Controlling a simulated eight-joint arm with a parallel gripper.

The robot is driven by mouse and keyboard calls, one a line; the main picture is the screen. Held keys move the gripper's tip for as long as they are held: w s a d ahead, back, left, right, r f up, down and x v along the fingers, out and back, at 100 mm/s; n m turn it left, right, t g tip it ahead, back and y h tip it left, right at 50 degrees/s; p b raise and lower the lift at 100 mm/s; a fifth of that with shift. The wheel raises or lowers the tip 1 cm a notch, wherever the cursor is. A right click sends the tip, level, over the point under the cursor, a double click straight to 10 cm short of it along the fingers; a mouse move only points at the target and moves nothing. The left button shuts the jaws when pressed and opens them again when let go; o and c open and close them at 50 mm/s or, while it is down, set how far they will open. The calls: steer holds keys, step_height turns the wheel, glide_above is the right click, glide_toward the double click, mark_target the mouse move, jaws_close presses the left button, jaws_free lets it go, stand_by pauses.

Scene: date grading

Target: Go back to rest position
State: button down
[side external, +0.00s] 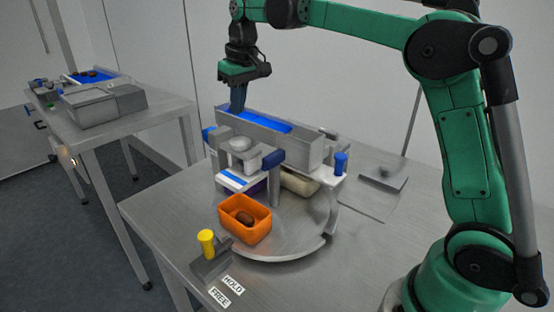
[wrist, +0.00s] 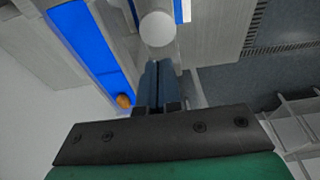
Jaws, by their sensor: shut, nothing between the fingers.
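My gripper (side external: 238,106) is shut and empty, fingers pointing down at the left end of a grey trough with a blue bed (side external: 262,122). In the wrist view the two blue-grey fingers (wrist: 158,70) lie side by side. There the blue strip (wrist: 90,50) runs to the left of the fingers, with a small orange-brown piece (wrist: 123,101) at its near end. I cannot tell whether the fingers touch the trough. An orange tray (side external: 258,233) on the round plate (side external: 292,243) holds a dark brown date (side external: 244,217).
A yellow knob (side external: 207,243) stands at the front by the HOLD label (side external: 233,284) and FREE label (side external: 220,297). A second table (side external: 150,108) with grey boxes stands left. Air above the trough looks clear.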

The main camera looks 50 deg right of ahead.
steer(key=shift+r, duration=0.1)
steer(key=shift+s+a, duration=0.15)
steer(key=shift+s, duration=0.15)
steer(key=s+a+f+t, duration=0.2)
steer(key=s+f, duration=0.2)
steer(key=s, duration=0.4)
steer(key=s+a+f+t, duration=0.2)
steer(key=s+f+t, duration=0.1)
steer(key=s, duration=0.5)
steer(key=shift+s+a+f, duration=0.15)
steer(key=shift+a+f, duration=0.2)
steer(key=shift+f, duration=0.05)
stand_by(0.4)
